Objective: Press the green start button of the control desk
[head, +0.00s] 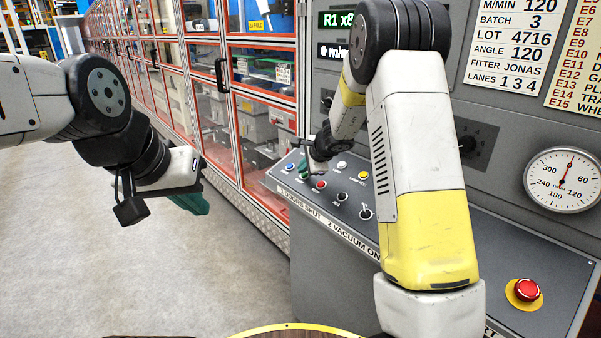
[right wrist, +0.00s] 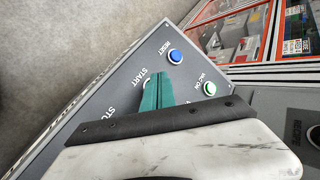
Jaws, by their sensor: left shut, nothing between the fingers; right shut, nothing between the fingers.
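The control desk (head: 330,205) has a sloped dark panel with several coloured buttons. My right gripper (head: 304,170) is shut and empty, low over the panel's far left part, between the blue button (head: 290,167) and the red button (head: 321,184). In the right wrist view its green fingertips (right wrist: 158,88) lie over the spot beside the START label (right wrist: 150,79). They hide the start button nearly entirely; I cannot tell whether they touch it. My left gripper (head: 192,201) is shut and empty, in the air left of the desk.
The blue reset button (right wrist: 175,57) and the VAC ON button (right wrist: 209,88) flank the fingertips. A red emergency stop (head: 526,290) sits at the desk's near right. Red-framed glass cabinets (head: 262,110) stand behind. The grey floor (head: 150,270) at left is clear.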

